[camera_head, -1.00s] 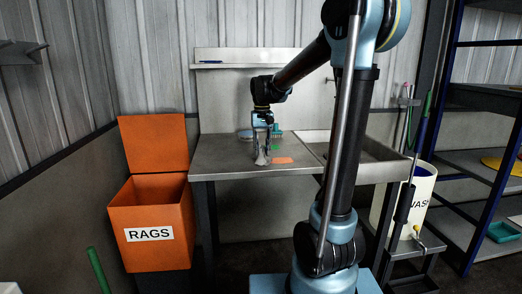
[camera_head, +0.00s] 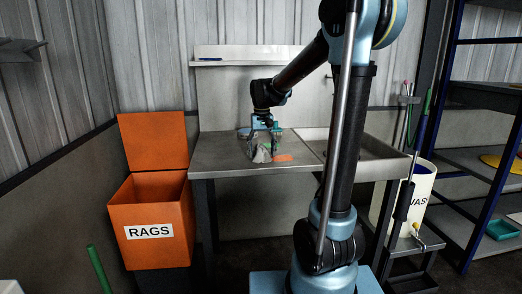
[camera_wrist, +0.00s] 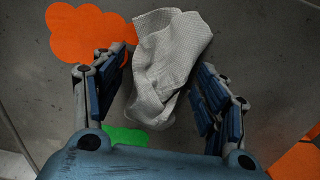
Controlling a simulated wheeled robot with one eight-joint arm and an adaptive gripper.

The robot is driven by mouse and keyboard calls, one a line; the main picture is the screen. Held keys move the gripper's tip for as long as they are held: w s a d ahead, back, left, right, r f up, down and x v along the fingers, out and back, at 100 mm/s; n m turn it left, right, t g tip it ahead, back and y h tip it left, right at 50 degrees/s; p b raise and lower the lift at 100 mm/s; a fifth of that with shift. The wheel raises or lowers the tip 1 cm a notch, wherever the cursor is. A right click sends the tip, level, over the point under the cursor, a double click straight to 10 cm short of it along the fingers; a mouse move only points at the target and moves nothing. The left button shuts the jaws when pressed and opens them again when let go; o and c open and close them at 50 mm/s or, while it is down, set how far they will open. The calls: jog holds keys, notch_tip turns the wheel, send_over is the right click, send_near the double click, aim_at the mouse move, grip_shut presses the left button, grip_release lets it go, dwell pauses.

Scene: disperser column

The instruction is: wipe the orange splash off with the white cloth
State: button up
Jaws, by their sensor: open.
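The white cloth (camera_wrist: 172,50) lies crumpled on the grey metal table, between and beyond my open fingers in the wrist view. My gripper (camera_wrist: 164,76) is open over it. The orange splash (camera_wrist: 82,34) is a flat, lobed patch left of the cloth, whose edge touches or slightly covers it. My left finger overlaps the splash's lower edge in that view. In the head view the cloth (camera_head: 259,154) is below my gripper (camera_head: 263,138), and the splash (camera_head: 283,158) shows just right of it. I cannot tell whether the fingers touch the cloth.
A green patch (camera_wrist: 127,137) lies on the table near my gripper's palm. A sink basin (camera_head: 375,148) is at the right of the table (camera_head: 225,160). An open orange RAGS bin (camera_head: 150,205) stands left.

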jog(key=shift+f, duration=0.45)
jog(key=shift+c, duration=0.6)
jog(key=c, duration=0.6)
